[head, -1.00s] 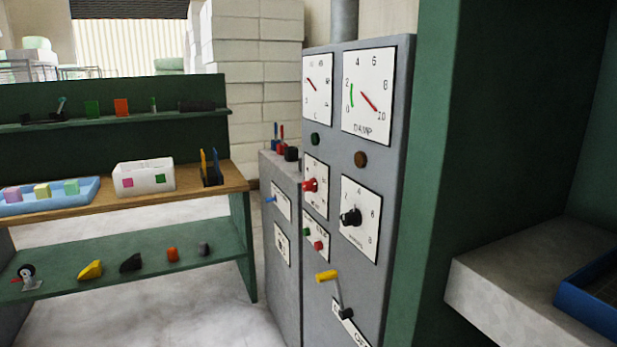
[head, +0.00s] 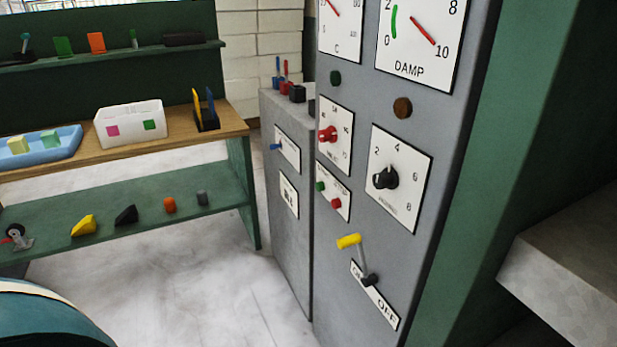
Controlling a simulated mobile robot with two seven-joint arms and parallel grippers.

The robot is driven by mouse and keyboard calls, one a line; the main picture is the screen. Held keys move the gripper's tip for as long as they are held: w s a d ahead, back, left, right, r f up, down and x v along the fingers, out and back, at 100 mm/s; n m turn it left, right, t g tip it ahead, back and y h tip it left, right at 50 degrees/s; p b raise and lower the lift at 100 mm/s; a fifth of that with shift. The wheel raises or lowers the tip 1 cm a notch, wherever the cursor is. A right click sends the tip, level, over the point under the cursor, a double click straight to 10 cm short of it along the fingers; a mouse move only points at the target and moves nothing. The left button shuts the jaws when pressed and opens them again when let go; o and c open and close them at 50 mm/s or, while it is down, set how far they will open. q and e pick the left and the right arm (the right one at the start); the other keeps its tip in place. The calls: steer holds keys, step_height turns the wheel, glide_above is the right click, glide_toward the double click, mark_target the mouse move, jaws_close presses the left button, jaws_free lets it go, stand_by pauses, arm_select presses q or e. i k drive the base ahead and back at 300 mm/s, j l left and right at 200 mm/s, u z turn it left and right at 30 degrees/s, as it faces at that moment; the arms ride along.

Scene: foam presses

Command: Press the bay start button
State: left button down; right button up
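A grey control cabinet (head: 345,237) stands right of the middle in the head view. A small plate low on its face carries a green button (head: 320,186) and a red button (head: 336,203); the plate's lettering is too small to read. A red knob (head: 328,134) is above them and a black knob (head: 385,178) is to the right. A lever with a yellow handle (head: 348,241) sits below, by a plate reading OFF. A dark green round lamp or button (head: 335,77) is higher up. Neither of my grippers is in view.
A lower grey cabinet (head: 283,222) adjoins on the left. A green workbench (head: 243,195) holds a white box (head: 131,125) and a blue tray (head: 72,146). A green post (head: 500,150) and a pale ledge (head: 575,262) are on the right. The floor (head: 215,290) before the bench looks clear.

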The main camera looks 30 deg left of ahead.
mark_target(320, 186)
steer(key=i+j, duration=0.25)
steer(key=j, duration=0.2)
steer(key=i+j, duration=0.25)
steer(key=j, duration=0.15)
steer(key=i+j, duration=0.25)
steer(key=j, duration=0.2)
